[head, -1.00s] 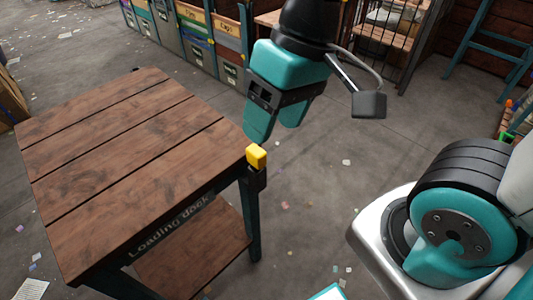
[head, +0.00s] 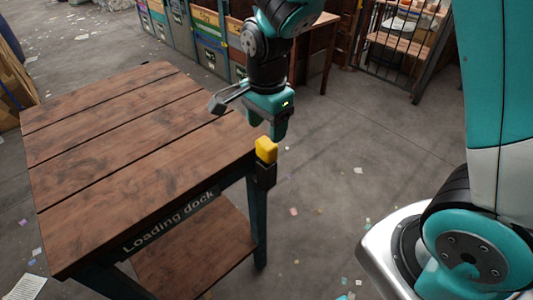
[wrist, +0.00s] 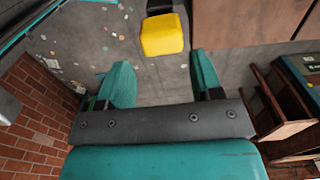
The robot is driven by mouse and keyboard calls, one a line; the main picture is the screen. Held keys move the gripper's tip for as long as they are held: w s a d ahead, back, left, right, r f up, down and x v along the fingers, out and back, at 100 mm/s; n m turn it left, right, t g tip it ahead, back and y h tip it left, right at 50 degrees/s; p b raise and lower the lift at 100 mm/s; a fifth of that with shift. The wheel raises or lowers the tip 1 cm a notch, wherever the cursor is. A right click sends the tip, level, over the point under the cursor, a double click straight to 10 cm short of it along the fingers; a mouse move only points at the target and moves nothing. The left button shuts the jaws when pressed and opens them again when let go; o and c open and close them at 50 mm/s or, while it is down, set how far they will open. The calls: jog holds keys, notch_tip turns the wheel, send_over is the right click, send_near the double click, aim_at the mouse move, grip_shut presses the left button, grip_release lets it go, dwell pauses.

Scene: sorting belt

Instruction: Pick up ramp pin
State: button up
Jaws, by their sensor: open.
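The ramp pin appears to be the yellow block (head: 265,150) in a black holder (head: 265,175) at the right corner of the wooden table (head: 130,150), which has "Loading dock" on its front edge. My gripper (head: 278,130) is just above and behind the yellow block in the head view. In the wrist view the yellow block (wrist: 162,35) lies beyond the two teal fingertips, between their lines but nearer the top. My gripper (wrist: 160,80) is open with nothing between its fingers. The lower part of the pin is hidden in the holder.
The table top is bare. Several labelled bins (head: 210,45) stand along the back. A barred rack (head: 405,30) is at the back right.

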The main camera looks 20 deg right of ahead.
notch_tip(320, 180, down, 9)
jog(key=shift+w+r+p, duration=0.1)
jog(key=shift+p, duration=0.5)
jog(key=c, duration=0.7)
jog(key=shift+r, duration=0.1)
notch_tip(320, 180, up, 20)
jog(key=shift+f+b, duration=0.1)
jog(key=shift+b, duration=0.3)
notch_tip(320, 180, up, 12)
jog(key=p, duration=1.1)
send_over(267, 152)
jog(key=w, duration=0.2)
jog(key=shift+w+d, duration=0.15)
jog(key=shift+d, duration=0.3)
